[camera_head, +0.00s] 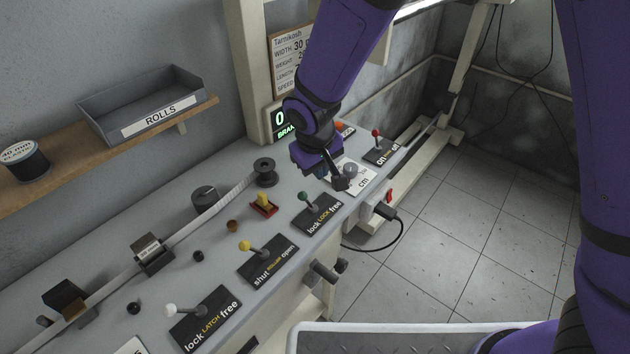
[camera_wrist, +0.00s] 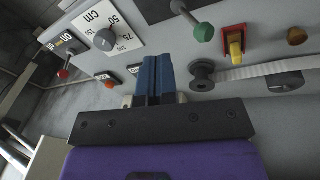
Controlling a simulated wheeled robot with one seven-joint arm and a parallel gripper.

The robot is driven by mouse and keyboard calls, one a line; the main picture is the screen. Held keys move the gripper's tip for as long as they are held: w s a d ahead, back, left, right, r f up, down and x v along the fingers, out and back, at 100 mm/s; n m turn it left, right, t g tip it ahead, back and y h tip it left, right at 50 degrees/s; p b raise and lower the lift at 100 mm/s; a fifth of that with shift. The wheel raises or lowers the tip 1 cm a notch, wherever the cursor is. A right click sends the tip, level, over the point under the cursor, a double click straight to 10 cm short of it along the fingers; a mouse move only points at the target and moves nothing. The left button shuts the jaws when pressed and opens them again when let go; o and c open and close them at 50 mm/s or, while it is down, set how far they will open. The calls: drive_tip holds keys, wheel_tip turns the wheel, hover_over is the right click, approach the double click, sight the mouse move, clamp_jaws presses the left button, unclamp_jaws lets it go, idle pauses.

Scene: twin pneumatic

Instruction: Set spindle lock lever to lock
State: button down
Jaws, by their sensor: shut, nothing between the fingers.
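The lever with the green knob (camera_head: 303,196) stands on a black plate (camera_head: 323,215) printed "lock LOCK free". Its knob leans to the left, toward the "lock" side. The green knob (camera_wrist: 204,32) also shows at the top of the wrist view, right of my fingers. My gripper (camera_wrist: 155,62) is shut and empty, its blue fingers pressed together. In the head view my gripper (camera_head: 322,170) hangs over the panel just beyond the green lever, beside the cm dial (camera_head: 350,170). I see no contact with the lever.
A black spool (camera_head: 264,172) and a yellow switch in a red frame (camera_head: 264,203) sit close to the green lever. Levers with yellow (camera_head: 244,246), white (camera_head: 170,310) and red (camera_head: 375,132) knobs stand along the panel. A black cable (camera_head: 395,235) hangs off the front edge.

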drive_tip(key=s+a+r, duration=0.2)
drive_tip(key=s+r, duration=0.1)
drive_tip(key=r, duration=0.5)
drive_tip(key=shift+s, duration=0.15)
